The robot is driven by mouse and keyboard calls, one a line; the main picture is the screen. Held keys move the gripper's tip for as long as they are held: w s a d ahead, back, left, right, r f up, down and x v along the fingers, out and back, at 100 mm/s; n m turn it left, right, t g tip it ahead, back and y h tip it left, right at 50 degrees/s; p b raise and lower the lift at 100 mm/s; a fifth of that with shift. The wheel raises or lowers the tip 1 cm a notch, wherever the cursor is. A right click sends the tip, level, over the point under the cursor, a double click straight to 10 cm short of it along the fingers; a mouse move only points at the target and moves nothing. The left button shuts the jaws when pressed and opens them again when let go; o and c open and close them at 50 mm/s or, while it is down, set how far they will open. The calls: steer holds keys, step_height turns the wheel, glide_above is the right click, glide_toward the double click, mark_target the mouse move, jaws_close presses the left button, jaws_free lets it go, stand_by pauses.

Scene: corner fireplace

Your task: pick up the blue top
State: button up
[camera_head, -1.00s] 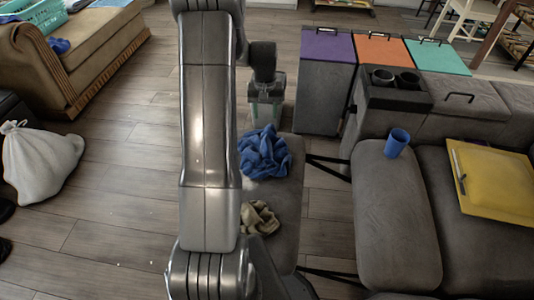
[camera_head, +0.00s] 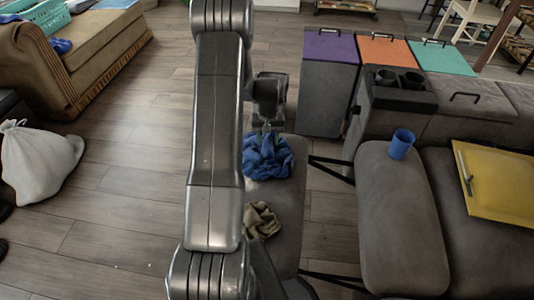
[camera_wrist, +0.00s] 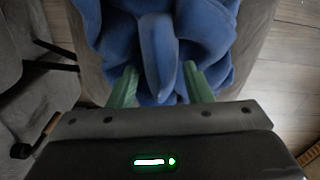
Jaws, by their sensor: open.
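The blue top (camera_head: 270,160) lies crumpled on the far end of a grey padded bench (camera_head: 287,205). It fills the upper middle of the wrist view (camera_wrist: 205,35). My gripper (camera_head: 267,137) is over the top's far side, with its fingers pointing down. In the wrist view my gripper (camera_wrist: 157,78) is open, its two green fingers spread at the top's edge. A blue fold lies between the fingers. Whether the fingers touch the cloth cannot be told. The arm hides part of the bench in the head view.
A crumpled beige cloth (camera_head: 261,221) lies on the bench nearer my base. A grey sofa with a blue cup (camera_head: 401,144) and a yellow folder (camera_head: 498,183) is at the right. Bins with coloured lids (camera_head: 330,46) stand behind. A white bag (camera_head: 40,160) sits on the left floor.

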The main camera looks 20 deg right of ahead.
jaws_close()
steer(key=shift+r, duration=0.1)
steer(key=shift+r, duration=0.1)
